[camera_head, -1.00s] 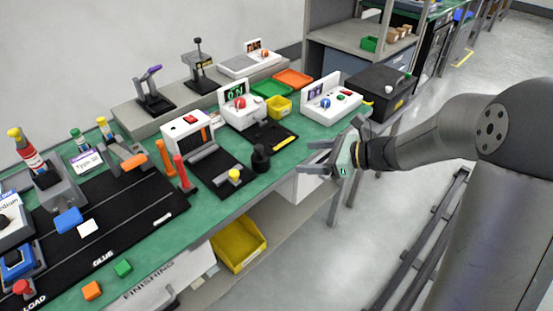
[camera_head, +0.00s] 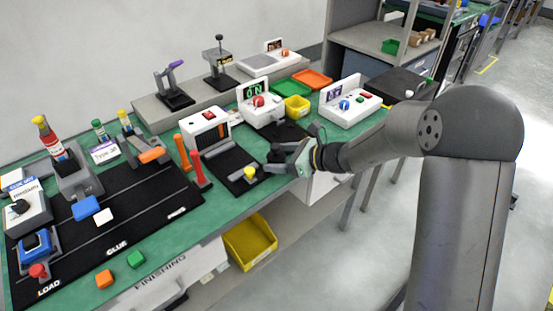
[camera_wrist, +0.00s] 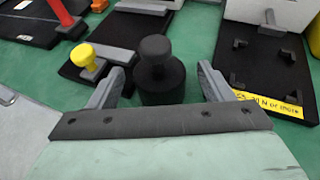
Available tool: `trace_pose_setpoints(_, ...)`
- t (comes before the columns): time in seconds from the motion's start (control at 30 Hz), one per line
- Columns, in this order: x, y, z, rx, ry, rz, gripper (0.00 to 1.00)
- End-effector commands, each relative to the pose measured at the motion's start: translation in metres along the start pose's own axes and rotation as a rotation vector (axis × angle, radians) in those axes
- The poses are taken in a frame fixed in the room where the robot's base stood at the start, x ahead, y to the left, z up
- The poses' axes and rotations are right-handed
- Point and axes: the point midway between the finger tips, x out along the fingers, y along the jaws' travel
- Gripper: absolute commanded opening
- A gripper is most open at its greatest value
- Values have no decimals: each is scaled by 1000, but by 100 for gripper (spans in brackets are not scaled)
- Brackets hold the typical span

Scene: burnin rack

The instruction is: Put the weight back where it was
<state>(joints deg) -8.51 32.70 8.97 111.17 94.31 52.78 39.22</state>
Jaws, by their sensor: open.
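The weight (camera_wrist: 161,72) is a black cylinder with a round knob, upright on the green bench in the wrist view. My gripper (camera_wrist: 160,82) is open, with one finger on each side of the weight; I cannot tell whether either touches it. In the head view my gripper (camera_head: 272,160) is low at the bench's front edge and hides most or all of the weight. A black pad (camera_wrist: 262,72) with corner brackets and a yellow "N or more" label lies right of the weight.
A black fixture with a yellow knob (camera_wrist: 82,55) stands close left of the weight. A red upright handle (camera_head: 201,170) is farther left. A white unit with a red button (camera_head: 258,101) stands behind the pad. A yellow bin (camera_head: 250,241) sits below the bench.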

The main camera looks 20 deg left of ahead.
Motion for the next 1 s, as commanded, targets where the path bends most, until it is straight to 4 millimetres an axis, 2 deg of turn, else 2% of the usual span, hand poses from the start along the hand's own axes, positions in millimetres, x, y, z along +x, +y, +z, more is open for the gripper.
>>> trace_pose_setpoints(0.1,13,1,0,-1,1,1,74)
trace_pose_setpoints(0.3,14,0,0,-1,0,-1,74)
trace_pose_setpoints(0.37,14,0,0,-1,0,-1,60)
trace_pose_setpoints(0.57,14,0,0,0,0,0,4)
trace_pose_setpoints(0.6,14,0,2,-2,-3,-1,0)
trace_pose_setpoints(0.87,13,0,4,-3,-3,-1,0)
trace_pose_setpoints(1.0,10,0,10,-3,-4,-1,0)
